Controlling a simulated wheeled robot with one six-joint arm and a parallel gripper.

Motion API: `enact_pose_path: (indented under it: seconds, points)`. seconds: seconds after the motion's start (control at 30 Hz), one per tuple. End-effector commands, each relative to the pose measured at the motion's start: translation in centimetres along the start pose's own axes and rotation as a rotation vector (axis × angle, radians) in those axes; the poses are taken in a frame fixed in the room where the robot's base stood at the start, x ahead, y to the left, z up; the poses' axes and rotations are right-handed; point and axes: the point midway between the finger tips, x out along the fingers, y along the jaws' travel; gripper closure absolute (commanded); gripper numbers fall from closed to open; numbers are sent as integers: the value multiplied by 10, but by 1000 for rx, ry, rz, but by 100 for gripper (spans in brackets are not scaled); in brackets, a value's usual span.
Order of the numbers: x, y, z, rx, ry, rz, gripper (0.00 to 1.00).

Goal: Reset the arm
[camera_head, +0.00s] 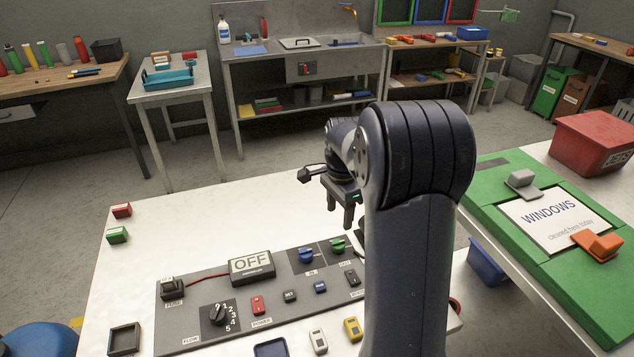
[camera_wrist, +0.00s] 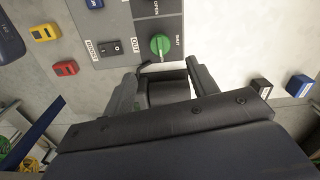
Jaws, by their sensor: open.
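My gripper (camera_head: 347,212) hangs pointing down above the back right part of the control panel on the white table, with part of the arm in front of the view. In the wrist view, its two fingers (camera_wrist: 163,82) are spread apart with nothing held between them. A green knob (camera_wrist: 160,44) shows just beyond the fingers; the same green knob (camera_head: 338,245) is below the gripper in the head view. The grey panel (camera_head: 205,285) also carries a blue knob (camera_head: 306,255), an OFF display (camera_head: 252,266) and a black dial (camera_head: 218,314).
A red block (camera_head: 121,210) and a green block (camera_head: 117,235) lie at the table's left edge. A green board with a WINDOWS sign (camera_head: 548,217) and a red bin (camera_head: 594,143) stand at the right. The white tabletop behind the panel is clear.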

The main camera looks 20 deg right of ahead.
Motion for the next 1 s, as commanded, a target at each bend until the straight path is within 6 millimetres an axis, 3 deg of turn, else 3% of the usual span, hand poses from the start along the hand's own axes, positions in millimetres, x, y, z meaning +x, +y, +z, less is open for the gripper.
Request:
enact_pose_path:
  seconds: [0.17, 0.63, 1.0]
  points:
    - [19, 1, 0, 0, -2, 5, 44]
    - [102, 1, 0, -1, -2, 5, 44]
    - [107, 0, 0, -47, 0, 1, 44]
